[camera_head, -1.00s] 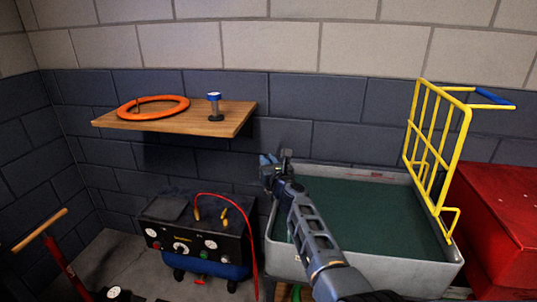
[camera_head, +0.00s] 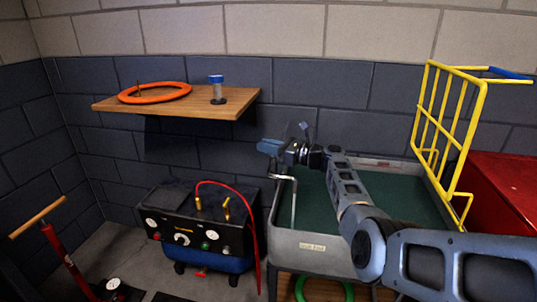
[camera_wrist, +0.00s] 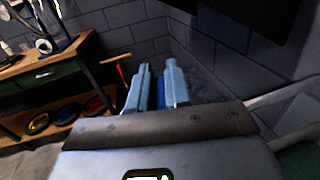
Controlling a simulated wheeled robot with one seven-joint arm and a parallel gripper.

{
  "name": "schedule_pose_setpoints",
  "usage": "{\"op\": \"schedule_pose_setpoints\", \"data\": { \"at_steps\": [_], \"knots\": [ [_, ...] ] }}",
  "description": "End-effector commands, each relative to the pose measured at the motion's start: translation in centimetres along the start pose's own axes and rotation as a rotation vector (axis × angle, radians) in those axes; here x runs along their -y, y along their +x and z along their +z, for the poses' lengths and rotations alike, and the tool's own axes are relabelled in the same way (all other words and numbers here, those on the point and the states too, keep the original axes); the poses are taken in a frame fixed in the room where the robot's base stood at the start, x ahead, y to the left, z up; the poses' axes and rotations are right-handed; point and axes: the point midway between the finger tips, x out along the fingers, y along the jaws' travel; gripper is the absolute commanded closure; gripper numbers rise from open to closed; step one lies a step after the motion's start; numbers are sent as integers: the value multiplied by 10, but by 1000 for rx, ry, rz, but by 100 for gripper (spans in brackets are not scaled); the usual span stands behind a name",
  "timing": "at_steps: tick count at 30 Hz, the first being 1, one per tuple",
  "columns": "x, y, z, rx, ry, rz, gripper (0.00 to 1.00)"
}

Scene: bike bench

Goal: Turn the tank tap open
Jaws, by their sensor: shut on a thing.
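The tank (camera_head: 310,247) is a grey basin with a dark green inside and a label on its front. The tap's bent chrome spout (camera_head: 293,200) shows at the tank's left end, reaching down inside. My gripper (camera_head: 268,147) is above the tank's back left corner, just over the spout. In the wrist view, its two light blue fingers (camera_wrist: 157,90) are closed around a darker blue piece, the tap handle (camera_wrist: 160,93). Most of the handle is hidden by the fingers, and its angle cannot be told.
A yellow wire rack (camera_head: 450,140) stands at the tank's right, by a red box (camera_head: 505,195). A wooden shelf (camera_head: 225,105) holds an orange ring (camera_head: 155,92) and a blue-topped item (camera_head: 217,90). A black compressor (camera_head: 200,225) with a red hose stands left of the tank.

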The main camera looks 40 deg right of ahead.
Motion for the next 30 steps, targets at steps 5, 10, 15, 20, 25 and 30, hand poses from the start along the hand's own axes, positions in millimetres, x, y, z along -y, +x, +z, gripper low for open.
{"op": "schedule_pose_setpoints", "data": {
  "at_steps": [5, 10, 15, 20, 25, 30],
  "knots": [
    [0, 1, 0, 4, -3, 69, 100],
    [-1, 1, 1, 3, -3, 105, 100],
    [-2, 0, 2, 2, -3, 116, 100],
    [-2, 0, 2, 1, -3, 117, 100],
    [-2, 0, 2, 2, -3, 116, 80],
    [-2, 0, 2, 1, -2, 117, 63]
  ]
}}
